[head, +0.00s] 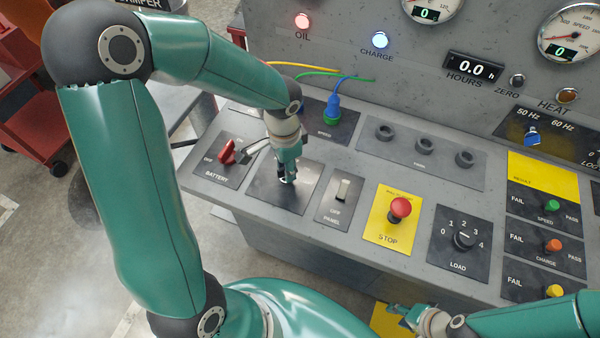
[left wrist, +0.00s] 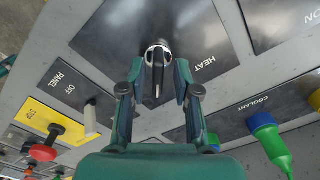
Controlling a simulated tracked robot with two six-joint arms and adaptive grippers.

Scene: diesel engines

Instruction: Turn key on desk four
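A black key switch with a silver ring (left wrist: 157,60) sits on a dark plate in the left wrist view; the plate (head: 266,190) reads HEAT there. My left gripper (left wrist: 160,75) is over this switch, pointing down, with one finger on each side and gaps between them. In the head view my left gripper (head: 287,178) hides most of the switch; a small silver part shows at its tips. My right gripper (head: 397,309) is low in the head view, in front of the desk. Its fingers are too small to read. No desk number is readable.
Left of the plate is a red battery switch (head: 227,153). To the right are a panel toggle (head: 342,190), a red stop button (head: 400,208) and a load knob (head: 464,239). A blue and green plug (head: 333,105) with cables stands behind. A red cart (head: 40,95) is at far left.

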